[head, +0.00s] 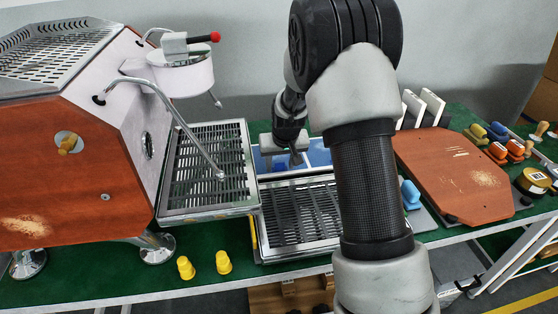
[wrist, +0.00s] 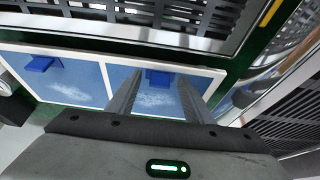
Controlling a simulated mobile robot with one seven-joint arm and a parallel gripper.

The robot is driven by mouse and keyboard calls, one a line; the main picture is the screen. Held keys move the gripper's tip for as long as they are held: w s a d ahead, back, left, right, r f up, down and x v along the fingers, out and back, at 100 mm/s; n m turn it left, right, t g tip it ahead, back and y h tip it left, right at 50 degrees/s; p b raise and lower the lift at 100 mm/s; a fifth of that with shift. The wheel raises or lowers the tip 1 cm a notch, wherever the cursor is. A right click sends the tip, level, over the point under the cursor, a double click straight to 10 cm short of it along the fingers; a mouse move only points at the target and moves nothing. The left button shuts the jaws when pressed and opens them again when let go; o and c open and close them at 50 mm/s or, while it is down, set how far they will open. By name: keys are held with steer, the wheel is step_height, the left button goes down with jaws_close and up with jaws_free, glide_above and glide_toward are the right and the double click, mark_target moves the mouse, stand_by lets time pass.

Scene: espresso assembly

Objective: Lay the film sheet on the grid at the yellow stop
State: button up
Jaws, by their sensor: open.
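Blue, white-edged film sheets lie side by side behind the slatted grid (head: 300,213). One film sheet (head: 319,152) shows right of my gripper (head: 297,160) in the head view. In the wrist view, a film sheet (wrist: 148,103) with a dark blue tab (wrist: 158,77) lies under my gripper (wrist: 157,85). Its fingers are apart and empty, with the tab seen between them; how high they are above it I cannot tell. A second film sheet (wrist: 62,82) with a blue tab lies to the left. A yellow strip (head: 254,237), probably the stop, runs along the grid's left side.
The espresso machine (head: 70,150) and its drip tray (head: 207,170) stand left of the grid. A brown board (head: 450,170) and several colored-handled tools lie at right. My arm covers part of the middle.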

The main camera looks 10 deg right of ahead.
steer(key=c, duration=1)
steer(key=shift+r, duration=0.1)
steer(key=shift+c, duration=0.2)
steer(key=shift+r, duration=0.15)
steer(key=shift+r+p, duration=0.45)
steer(key=shift+r, duration=0.1)
steer(key=shift+r+p, duration=1.35)
steer(key=shift+r, duration=0.8)
steer(key=shift+w+r+p, duration=0.1)
steer(key=shift+r+p, duration=0.4)
steer(key=shift+r, duration=0.45)
jaws_close()
steer(key=shift+r, duration=0.1)
